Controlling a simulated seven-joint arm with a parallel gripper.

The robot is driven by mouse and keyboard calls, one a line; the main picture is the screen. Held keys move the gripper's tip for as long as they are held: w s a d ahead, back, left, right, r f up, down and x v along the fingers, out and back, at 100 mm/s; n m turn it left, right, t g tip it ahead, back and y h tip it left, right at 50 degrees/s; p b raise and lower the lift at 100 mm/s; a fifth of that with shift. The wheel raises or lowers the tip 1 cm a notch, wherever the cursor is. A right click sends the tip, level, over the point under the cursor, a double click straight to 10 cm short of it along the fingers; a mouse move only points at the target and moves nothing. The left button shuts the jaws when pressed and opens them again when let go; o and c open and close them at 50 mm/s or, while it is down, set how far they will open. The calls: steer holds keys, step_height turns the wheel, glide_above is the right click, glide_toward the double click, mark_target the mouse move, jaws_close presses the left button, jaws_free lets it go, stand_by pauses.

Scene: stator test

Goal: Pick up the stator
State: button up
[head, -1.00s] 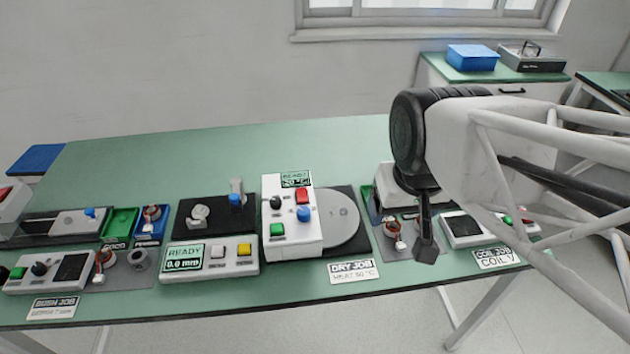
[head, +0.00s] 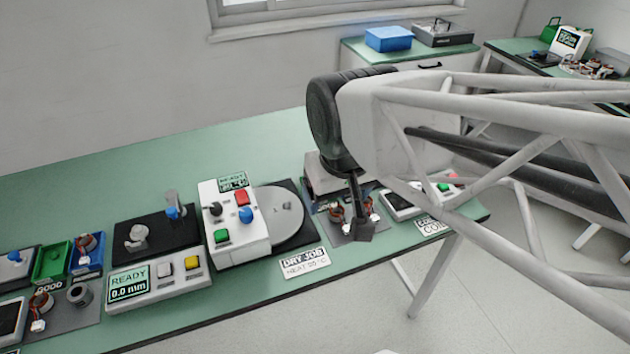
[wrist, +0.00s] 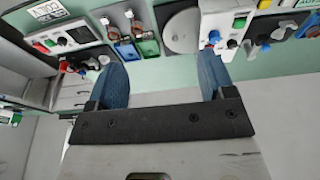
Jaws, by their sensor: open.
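Several small copper-wound stators with white connectors are on the long green bench. In the head view one (head: 88,243) is in a blue bin and one (head: 40,302) lies on a grey mat at the left. Two more, one at the left (head: 337,213) and one at the right (head: 373,213), show beside my gripper (head: 364,235), which partly covers that station. I cannot tell which one the task means. In the wrist view my gripper (wrist: 162,75) has its blue fingers wide apart with nothing between them. Copper-wound parts (wrist: 113,34) appear beyond the fingers, near the bins.
A dryer box with buttons (head: 226,240) and a round plate (head: 277,218) stands mid-bench. A READY display unit (head: 160,284) and a green bin (head: 52,263) are left of it. The bench's back strip (head: 240,140) is clear. A blue box (head: 388,39) stands on a cabinet behind.

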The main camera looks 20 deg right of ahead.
steer(key=shift+o, duration=0.4)
steer(key=shift+w, duration=0.1)
steer(key=g, duration=0.3)
glide_above(341, 219)
steer(key=w, duration=0.3)
step_height(341, 219, down, 23)
steer(key=shift+s, duration=0.2)
steer(key=shift+f, duration=1.2)
steer(key=shift+f, duration=0.15)
